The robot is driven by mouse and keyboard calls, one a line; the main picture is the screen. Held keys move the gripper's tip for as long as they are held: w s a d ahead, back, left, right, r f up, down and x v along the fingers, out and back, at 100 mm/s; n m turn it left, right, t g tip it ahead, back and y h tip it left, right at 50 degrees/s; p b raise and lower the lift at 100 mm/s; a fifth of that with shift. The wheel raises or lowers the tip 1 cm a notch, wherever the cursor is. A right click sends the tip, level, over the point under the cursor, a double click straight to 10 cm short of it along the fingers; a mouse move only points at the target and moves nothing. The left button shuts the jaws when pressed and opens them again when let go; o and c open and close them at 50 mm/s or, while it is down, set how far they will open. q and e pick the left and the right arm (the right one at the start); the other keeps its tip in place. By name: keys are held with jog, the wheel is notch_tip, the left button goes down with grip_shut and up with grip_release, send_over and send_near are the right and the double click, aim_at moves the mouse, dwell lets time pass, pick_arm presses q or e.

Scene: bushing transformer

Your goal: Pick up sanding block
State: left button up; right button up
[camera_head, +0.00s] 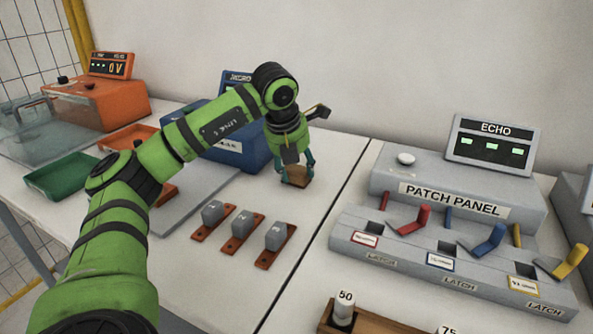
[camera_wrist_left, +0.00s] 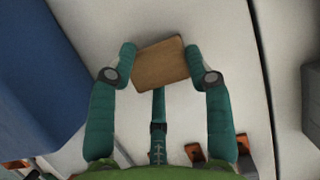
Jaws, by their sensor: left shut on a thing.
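The sanding block (camera_head: 298,181) is a small tan-brown block on the white table, to the right of the blue box. In the left wrist view the block (camera_wrist_left: 161,63) lies slightly turned between the two teal fingers. My left gripper (camera_head: 296,176) reaches down over it from above. In the left wrist view the left gripper (camera_wrist_left: 163,68) has its fingertips at the block's two sides, shut on it. Whether the block is clear of the table I cannot tell. My right gripper is in neither view.
A blue box (camera_head: 237,150) stands close on the left of the gripper. Several grey blocks on brown plates (camera_head: 238,233) lie in front. The grey patch panel (camera_head: 455,200) with coloured levers stands on the right. Green (camera_head: 62,176) and orange trays lie at the left.

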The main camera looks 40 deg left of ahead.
aim_at(301, 166)
pick_arm(q)
jog(key=shift+r, duration=0.5)
notch_tip(301, 166, up, 3)
jog(key=shift+f, duration=0.15)
jog(key=d+r, duration=0.3)
jog(key=d, duration=0.2)
jog(key=s+d+r+p, duration=0.1)
jog(key=d+r, duration=0.3)
jog(key=d, duration=0.2)
jog(key=shift+s+d+p, duration=0.2)
jog(key=shift+d+p, duration=0.1)
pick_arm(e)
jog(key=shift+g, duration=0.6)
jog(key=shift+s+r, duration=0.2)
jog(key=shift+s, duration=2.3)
